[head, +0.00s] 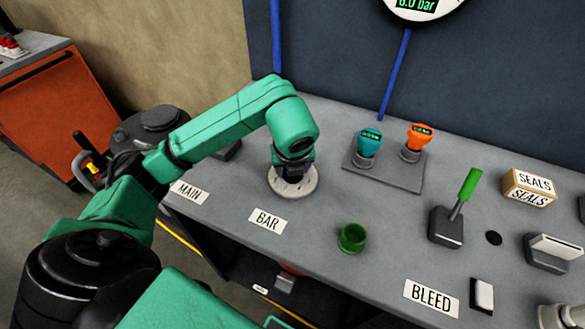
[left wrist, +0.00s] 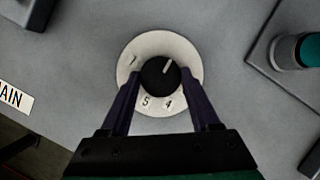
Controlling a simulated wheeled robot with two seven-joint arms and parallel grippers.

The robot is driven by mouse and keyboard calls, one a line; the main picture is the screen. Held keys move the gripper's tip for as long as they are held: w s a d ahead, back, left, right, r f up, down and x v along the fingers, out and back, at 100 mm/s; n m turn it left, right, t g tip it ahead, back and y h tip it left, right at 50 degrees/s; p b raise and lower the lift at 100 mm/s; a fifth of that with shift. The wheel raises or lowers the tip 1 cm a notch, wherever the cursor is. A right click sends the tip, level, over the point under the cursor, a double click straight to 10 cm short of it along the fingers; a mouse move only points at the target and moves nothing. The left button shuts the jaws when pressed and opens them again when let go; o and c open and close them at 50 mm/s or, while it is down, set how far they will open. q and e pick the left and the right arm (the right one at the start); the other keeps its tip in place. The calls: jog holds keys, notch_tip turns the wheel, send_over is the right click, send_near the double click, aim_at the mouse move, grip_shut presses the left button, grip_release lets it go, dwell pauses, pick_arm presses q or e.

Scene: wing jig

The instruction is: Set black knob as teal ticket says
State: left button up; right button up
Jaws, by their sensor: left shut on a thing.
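The black knob (left wrist: 158,78) sits on a round white dial (left wrist: 190,55) with a 1, a 5 and a 4 visible; other marks are hidden. Its white pointer line aims up and to the right in the left wrist view. My left gripper (left wrist: 161,82) is shut on the knob, one finger on each side. My right gripper is not in view.
A gauge (head: 425,6) on the wall reads 6.0 bar. A green cup (head: 351,238), a green-handled lever (head: 446,225) and a SEALS box (head: 528,187) are to the right.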

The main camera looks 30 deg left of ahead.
aim_at(293, 183)
pick_arm(q)
jog(key=o, duration=1.4)
jog(key=shift+c, duration=0.2)
jog(key=v, duration=0.5)
jog(key=shift+w+r, duration=0.1)
jog(key=shift+r, duration=0.05)
jog(key=p+v, duration=0.4)
jog(key=v, duration=0.5)
jog(key=shift+s+r, duration=0.2)
